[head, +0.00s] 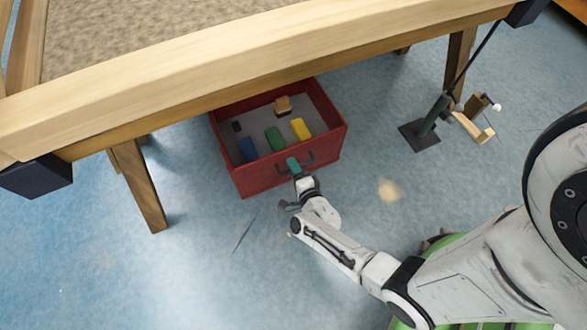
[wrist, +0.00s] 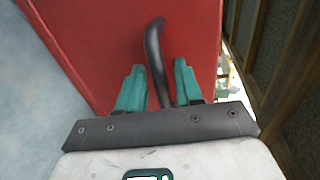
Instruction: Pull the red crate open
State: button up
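The red crate (head: 262,180) sits on the floor, partly under the wooden frame, with its open top and front part showing in the head view. A dark bar handle (head: 310,157) is on its front wall. My gripper (head: 292,164) is at that front wall, by the handle. In the wrist view, the crate's red wall (wrist: 100,40) fills the upper middle. The curved handle (wrist: 154,45) runs down between the two teal fingers of my gripper (wrist: 160,75). The fingers are apart, with gaps beside the handle.
Inside the crate lie a blue block (head: 248,149), a green block (head: 275,139), a yellow block (head: 300,129) and a brown object (head: 283,105). The wooden frame (head: 230,60) overhangs it, with a leg (head: 140,190) at left. A dark stand (head: 420,134) is at right. Floor in front is mostly clear.

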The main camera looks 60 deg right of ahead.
jog(key=shift+w, duration=0.1)
jog(key=shift+c, duration=0.4)
grip_shut()
